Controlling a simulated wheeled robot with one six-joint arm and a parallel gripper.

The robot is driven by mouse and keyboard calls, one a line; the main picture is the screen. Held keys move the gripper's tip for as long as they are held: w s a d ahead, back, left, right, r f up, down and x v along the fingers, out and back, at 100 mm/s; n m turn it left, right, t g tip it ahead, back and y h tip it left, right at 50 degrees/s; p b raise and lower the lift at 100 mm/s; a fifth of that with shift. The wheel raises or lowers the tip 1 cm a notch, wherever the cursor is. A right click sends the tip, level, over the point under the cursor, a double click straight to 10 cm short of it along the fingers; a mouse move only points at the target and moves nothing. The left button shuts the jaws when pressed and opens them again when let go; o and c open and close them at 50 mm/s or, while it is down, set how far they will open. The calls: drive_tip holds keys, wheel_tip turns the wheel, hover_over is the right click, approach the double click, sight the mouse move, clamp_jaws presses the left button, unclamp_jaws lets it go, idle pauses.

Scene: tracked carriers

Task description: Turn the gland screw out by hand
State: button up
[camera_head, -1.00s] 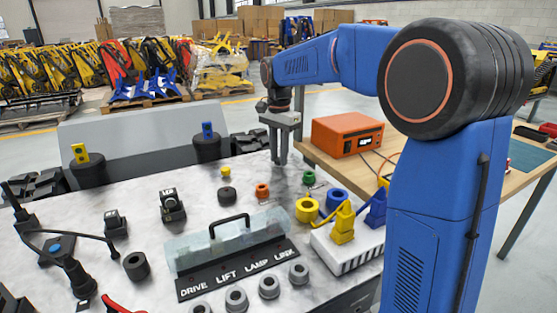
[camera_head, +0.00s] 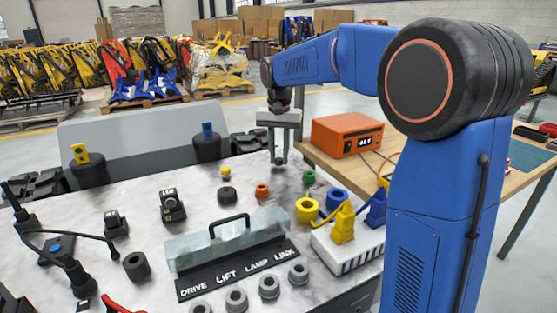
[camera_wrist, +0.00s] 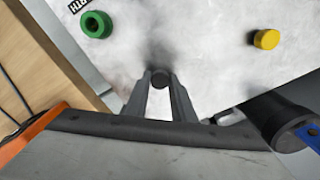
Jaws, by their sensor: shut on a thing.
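My gripper (camera_wrist: 160,82) points straight down. Its two fingers are shut on a small dark round piece, which looks like the gland screw (camera_wrist: 160,78). Only the dark top of the screw shows between the fingertips in the wrist view; its lower part and seat are hidden. In the head view my gripper (camera_head: 279,161) is at the far edge of the grey-white marbled top (camera_head: 140,205), near the wooden bench, and the screw cannot be made out there.
A green ring (camera_head: 309,177), orange piece (camera_head: 262,190) and yellow knob (camera_head: 226,172) stand near my gripper. A clear cover with a handle (camera_head: 228,238) lies in front. An orange meter (camera_head: 347,136) sits on the wooden bench (camera_head: 312,160) to the right.

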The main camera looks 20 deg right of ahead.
drive_tip(key=n, duration=0.9)
drive_tip(key=shift+n, duration=0.3)
drive_tip(key=n, duration=0.4)
drive_tip(key=shift+n, duration=0.4)
drive_tip(key=n, duration=0.4)
drive_tip(key=o, duration=0.9)
drive_tip(key=shift+c, duration=0.2)
